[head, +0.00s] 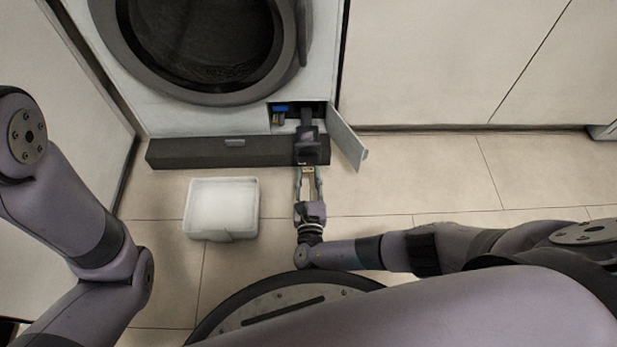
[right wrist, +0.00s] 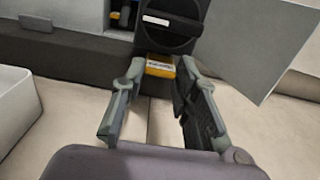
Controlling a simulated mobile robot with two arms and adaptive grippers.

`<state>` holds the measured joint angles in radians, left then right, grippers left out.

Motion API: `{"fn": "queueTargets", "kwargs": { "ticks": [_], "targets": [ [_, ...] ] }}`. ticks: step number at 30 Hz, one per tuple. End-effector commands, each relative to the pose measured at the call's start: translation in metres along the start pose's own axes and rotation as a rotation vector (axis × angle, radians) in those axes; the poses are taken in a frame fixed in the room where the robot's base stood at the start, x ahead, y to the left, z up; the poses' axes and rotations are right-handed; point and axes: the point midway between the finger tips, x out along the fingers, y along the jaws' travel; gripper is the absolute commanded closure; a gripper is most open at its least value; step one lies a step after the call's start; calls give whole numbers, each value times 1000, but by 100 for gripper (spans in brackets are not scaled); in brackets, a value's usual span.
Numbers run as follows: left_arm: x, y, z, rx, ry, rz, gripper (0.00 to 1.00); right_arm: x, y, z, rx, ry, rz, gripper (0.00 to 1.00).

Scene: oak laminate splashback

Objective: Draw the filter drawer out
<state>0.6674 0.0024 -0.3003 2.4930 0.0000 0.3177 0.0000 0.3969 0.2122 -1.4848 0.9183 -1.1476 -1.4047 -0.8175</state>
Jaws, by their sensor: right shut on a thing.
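The filter drawer (head: 308,147) is a dark block at the low right of the washing machine (head: 165,115). It juts forward from the open filter compartment (head: 285,126), over the dark plinth.
The hatch door (head: 347,136) stands open to the right of the drawer. A white, shallow tray (head: 222,237) lies on the tiled floor left of my right gripper. A dark plinth (head: 190,153) runs below the machine. The floor to the right is clear.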

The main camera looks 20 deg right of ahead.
Motion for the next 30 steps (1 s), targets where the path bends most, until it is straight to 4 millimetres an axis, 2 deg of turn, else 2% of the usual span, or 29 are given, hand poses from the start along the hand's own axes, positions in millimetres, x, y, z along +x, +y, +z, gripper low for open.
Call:
{"fn": "queueTargets", "kwargs": {
  "ticks": [5,6,14,25,30],
  "targets": [
    [-1,0,2,0,-4,1,33,0,-1,0,-3,-1,-2,100],
    [-1,0,2,0,-4,1,33,0,-1,0,-3,-1,-2,70],
    [0,0,-2,1,4,2,33,0,-1,0,-2,-1,-1,53],
    [1,0,-4,1,9,0,33,0,0,2,0,-1,-1,52],
    [1,0,-3,1,7,0,33,0,-1,15,2,0,-1,52]
  ]
}}
